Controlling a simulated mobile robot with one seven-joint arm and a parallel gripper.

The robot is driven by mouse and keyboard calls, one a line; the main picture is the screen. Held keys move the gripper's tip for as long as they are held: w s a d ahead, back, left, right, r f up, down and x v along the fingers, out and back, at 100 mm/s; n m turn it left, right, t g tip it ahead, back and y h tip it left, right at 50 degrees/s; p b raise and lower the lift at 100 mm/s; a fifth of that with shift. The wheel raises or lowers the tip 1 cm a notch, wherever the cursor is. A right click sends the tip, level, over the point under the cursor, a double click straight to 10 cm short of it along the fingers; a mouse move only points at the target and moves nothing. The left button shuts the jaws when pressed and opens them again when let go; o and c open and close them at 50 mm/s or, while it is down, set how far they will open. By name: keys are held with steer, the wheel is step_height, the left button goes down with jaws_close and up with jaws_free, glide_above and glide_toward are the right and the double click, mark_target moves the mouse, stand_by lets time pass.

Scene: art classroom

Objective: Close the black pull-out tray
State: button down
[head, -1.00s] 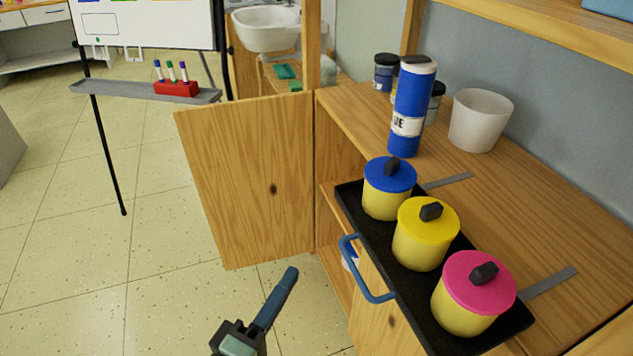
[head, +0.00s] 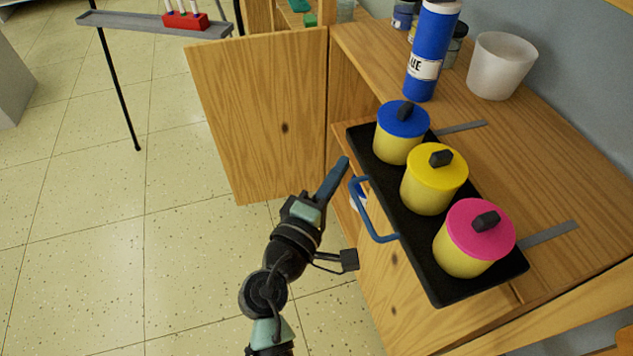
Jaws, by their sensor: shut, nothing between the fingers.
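The black pull-out tray (head: 437,283) juts out from the front of the wooden counter, with metal rails showing on the counter behind it. A blue loop handle (head: 370,222) is on its front edge. Three yellow pots stand on it, with a blue lid (head: 393,121), a yellow lid (head: 430,163) and a pink lid (head: 468,236). My gripper (head: 344,164) is shut and empty. In the picture its tip is just left of the handle's upper end; I cannot tell whether they touch.
A wooden cabinet door (head: 262,120) stands open left of the tray. A blue bottle (head: 431,55) and a white cup (head: 501,66) stand on the counter (head: 560,170) behind the tray. A whiteboard stand's ledge (head: 150,22) is at upper left. The tiled floor (head: 120,250) at left is clear.

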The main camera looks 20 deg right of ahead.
steer(key=shift+d, duration=0.65)
steer(key=d+p, duration=0.1)
steer(key=d, duration=1.3)
steer(key=shift+w+p, duration=0.2)
steer(key=shift+p, duration=0.1)
steer(key=shift+d+r, duration=0.1)
steer(key=shift+d, duration=0.2)
steer(key=shift+d, duration=0.1)
